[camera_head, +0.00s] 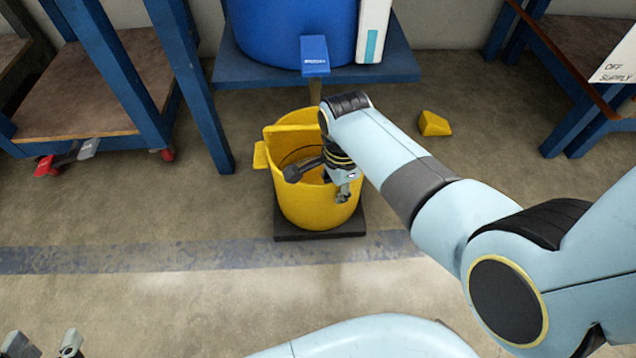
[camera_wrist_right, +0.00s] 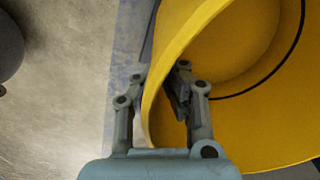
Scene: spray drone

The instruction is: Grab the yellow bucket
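The yellow bucket (camera_head: 318,207) stands upright on a dark square base (camera_head: 320,232) on the floor, under the spout of a blue tank. My right gripper (camera_head: 346,190) reaches down over its near right rim; the forearm hides part of the bucket. In the right wrist view the fingers (camera_wrist_right: 160,80) straddle the bucket wall (camera_wrist_right: 160,60), one outside and one inside. They look open, with a gap beside the wall; contact is unclear. My left gripper (camera_head: 43,343) is at the bottom left corner, fingers apart and empty, far from the bucket.
The blue tank (camera_head: 285,30) sits on a blue stand (camera_head: 260,75) behind the bucket, its blue tap (camera_head: 314,56) above it. A yellow block (camera_head: 433,124) lies on the floor to the right. Blue-legged tables flank both sides. The floor in front is clear.

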